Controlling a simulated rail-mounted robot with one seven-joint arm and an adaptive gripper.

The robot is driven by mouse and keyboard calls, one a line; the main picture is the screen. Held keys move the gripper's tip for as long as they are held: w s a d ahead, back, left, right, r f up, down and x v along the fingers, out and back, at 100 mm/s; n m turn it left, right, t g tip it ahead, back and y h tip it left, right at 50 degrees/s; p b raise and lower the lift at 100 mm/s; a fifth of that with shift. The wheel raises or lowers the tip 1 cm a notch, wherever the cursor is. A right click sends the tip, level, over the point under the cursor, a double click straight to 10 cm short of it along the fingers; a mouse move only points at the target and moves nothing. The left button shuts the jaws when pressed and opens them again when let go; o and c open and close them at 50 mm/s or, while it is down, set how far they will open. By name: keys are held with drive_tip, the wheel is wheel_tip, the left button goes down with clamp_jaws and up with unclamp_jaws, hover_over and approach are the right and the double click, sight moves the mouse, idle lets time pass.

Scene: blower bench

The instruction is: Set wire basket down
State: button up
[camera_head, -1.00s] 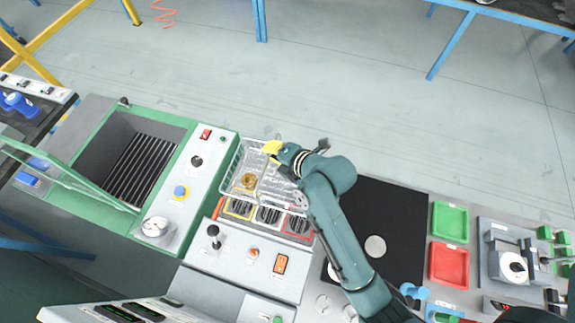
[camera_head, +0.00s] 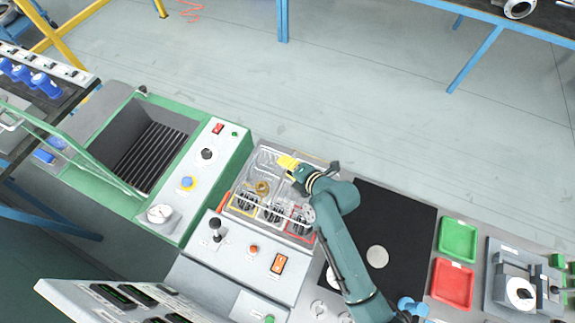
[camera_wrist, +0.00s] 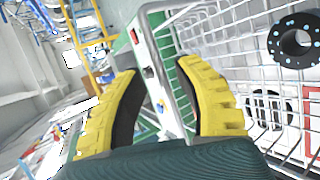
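The wire basket (camera_head: 270,163) is an open mesh tray over the framed square bays of the bench, between the green-edged machine and the black mat. Whether its bottom fully rests there is hard to tell. A brass-coloured ring (camera_head: 262,188) shows within its outline. My gripper (camera_head: 287,162) is at the basket's far side, near the rim. The basket mesh (camera_wrist: 235,60) fills the right side, and a dark ring with blue dots (camera_wrist: 295,42) lies there.
The green-edged machine (camera_head: 240,165) with its raised clear cover is left of the basket. A joystick panel (camera_head: 235,253) is in front. The black mat (camera_head: 410,215), green tray (camera_head: 458,240) and red tray (camera_head: 453,285) are to the right. Open floor lies behind.

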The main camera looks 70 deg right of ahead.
drive_tip(key=v, duration=1.2)
drive_tip(key=w+a+r+m+t, duration=0.2)
drive_tip(key=w+a+r+t, duration=0.1)
drive_tip(key=w+r, duration=0.6)
drive_tip(key=w+a+r+m+t, duration=0.2)
drive_tip(key=w+r+m, duration=0.1)
drive_tip(key=w+r, duration=0.65)
drive_tip(key=w+a+r+m+t+y, duration=0.1)
drive_tip(key=a+r+m+t+y, duration=0.2)
drive_tip(key=a+r, duration=0.7)
drive_tip(key=w+a+r+m+t+y, duration=0.2)
drive_tip(key=a+r+m+t, duration=0.2)
drive_tip(key=a+r, duration=0.5)
wheel_tip(320, 180, up, 7)
drive_tip(key=shift+a+f+m+t+y, duration=0.1)
drive_tip(key=shift+a+m+t+y, duration=0.25)
drive_tip(key=shift+m, duration=0.35)
